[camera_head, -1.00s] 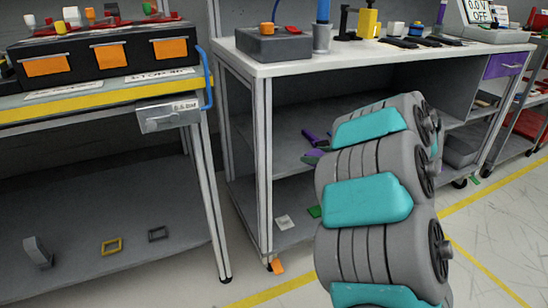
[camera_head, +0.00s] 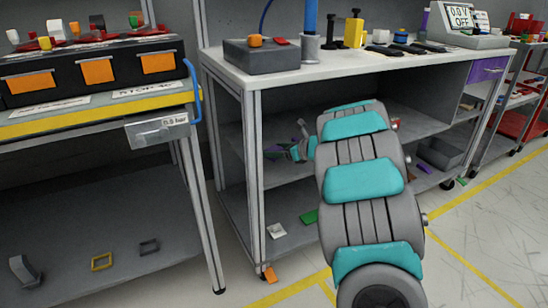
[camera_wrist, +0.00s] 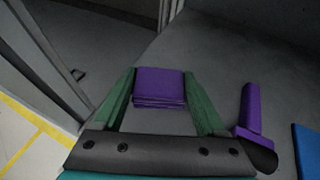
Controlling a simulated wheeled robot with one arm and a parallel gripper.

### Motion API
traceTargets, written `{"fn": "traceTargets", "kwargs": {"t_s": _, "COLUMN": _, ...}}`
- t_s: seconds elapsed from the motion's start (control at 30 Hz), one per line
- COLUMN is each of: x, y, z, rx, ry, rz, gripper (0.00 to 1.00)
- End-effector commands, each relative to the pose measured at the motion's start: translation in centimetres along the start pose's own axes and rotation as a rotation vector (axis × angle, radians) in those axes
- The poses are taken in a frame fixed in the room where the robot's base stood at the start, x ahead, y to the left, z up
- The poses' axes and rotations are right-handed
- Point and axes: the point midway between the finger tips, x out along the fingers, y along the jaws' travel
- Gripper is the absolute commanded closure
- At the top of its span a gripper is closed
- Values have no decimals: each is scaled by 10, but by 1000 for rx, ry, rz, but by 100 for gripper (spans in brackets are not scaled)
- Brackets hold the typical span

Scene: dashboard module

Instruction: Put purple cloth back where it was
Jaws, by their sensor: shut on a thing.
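The purple cloth (camera_wrist: 159,87), a small folded block, is between the two green fingers of my gripper (camera_wrist: 158,92) in the wrist view. My gripper is shut on it, with a finger at each side. In the head view, my gripper (camera_head: 276,152) is inside the white-topped workbench, over its middle shelf (camera_head: 285,178), near the left end. The cloth is too small there to make out clearly. Whether it touches the shelf I cannot tell.
A purple upright-looking piece (camera_wrist: 250,110) is close to the right of my gripper, and a blue flat thing (camera_wrist: 308,150) lies farther right. The bench's front left leg (camera_head: 254,180) is to the left of my arm. A green piece (camera_head: 309,216) lies on the bottom shelf.

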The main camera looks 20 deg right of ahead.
Motion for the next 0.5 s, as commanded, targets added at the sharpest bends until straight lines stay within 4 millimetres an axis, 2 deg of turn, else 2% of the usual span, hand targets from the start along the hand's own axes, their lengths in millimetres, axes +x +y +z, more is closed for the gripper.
{"fn": "traceTargets", "kwargs": {"t_s": 0.13, "x": 8, "y": 0, "z": -1, "rx": 3, "ry": 0, "rz": 0, "gripper": 79}}
{"fn": "traceTargets", "kwargs": {"t_s": 0.33, "x": 18, "y": -1, "z": -24, "rx": 5, "ry": 1, "rz": -1, "gripper": 79}}
{"fn": "traceTargets", "kwargs": {"t_s": 0.5, "x": 21, "y": -1, "z": -31, "rx": -1, "ry": 1, "rz": -2, "gripper": 79}}
